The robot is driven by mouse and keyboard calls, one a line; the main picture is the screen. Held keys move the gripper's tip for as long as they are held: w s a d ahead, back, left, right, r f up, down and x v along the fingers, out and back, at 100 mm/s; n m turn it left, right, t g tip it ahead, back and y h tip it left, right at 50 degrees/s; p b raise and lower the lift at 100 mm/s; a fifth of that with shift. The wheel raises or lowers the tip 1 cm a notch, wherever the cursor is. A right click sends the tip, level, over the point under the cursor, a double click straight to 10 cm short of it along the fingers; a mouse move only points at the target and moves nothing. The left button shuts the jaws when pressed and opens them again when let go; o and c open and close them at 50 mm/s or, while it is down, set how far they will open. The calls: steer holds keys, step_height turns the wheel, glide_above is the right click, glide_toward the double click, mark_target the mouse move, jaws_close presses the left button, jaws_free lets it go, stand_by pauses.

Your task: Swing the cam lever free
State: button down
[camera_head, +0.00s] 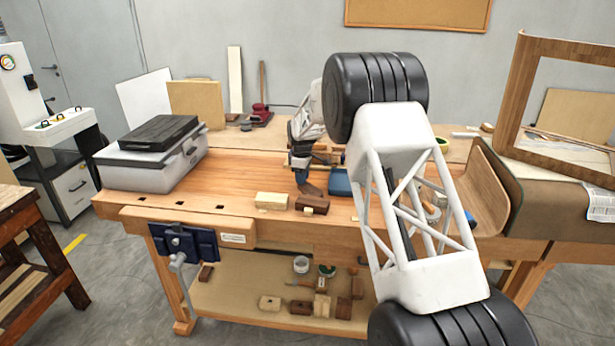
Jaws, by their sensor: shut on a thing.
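My gripper (301,163) is low over the middle of the workbench, reached down from behind my large white and black arm. It is shut on a small brown piece (312,188) at its fingertips that looks like the cam lever, though it is too small to be sure. A dark brown block (312,205) lies just below it near the bench's front edge. A blue item (340,182) is just right of the gripper. The curved wooden lamination (490,190) stands at the right of the bench. My arm hides much of the bench between.
The workbench (235,180) has a pale wood block (271,201) at its front edge and a grey case (155,158) at its left. A blue vise (185,241) hangs on the front. A wooden frame (520,85) stands at the right. The left-middle bench top is clear.

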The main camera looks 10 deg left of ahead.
steer(key=n, duration=0.1)
steer(key=s+a+n, duration=0.1)
steer(key=n, duration=0.1)
steer(key=shift+s+a, duration=0.25)
steer(key=n, duration=0.1)
steer(key=s+a+n, duration=0.1)
steer(key=shift+s+n, duration=0.25)
steer(key=shift+n, duration=0.05)
steer(key=s+n, duration=0.1)
steer(key=n, duration=0.1)
steer(key=shift+s+a+n, duration=0.25)
steer(key=shift+s+n, duration=0.05)
steer(key=shift+s, duration=0.05)
steer(key=shift+s+n, duration=0.8)
steer(key=shift+n, duration=0.4)
steer(key=c, duration=0.9)
jaws_free()
steer(key=shift+o, duration=0.2)
steer(key=shift+r, duration=0.1)
step_height(320, 180, up, 8)
steer(key=shift+f, duration=0.2)
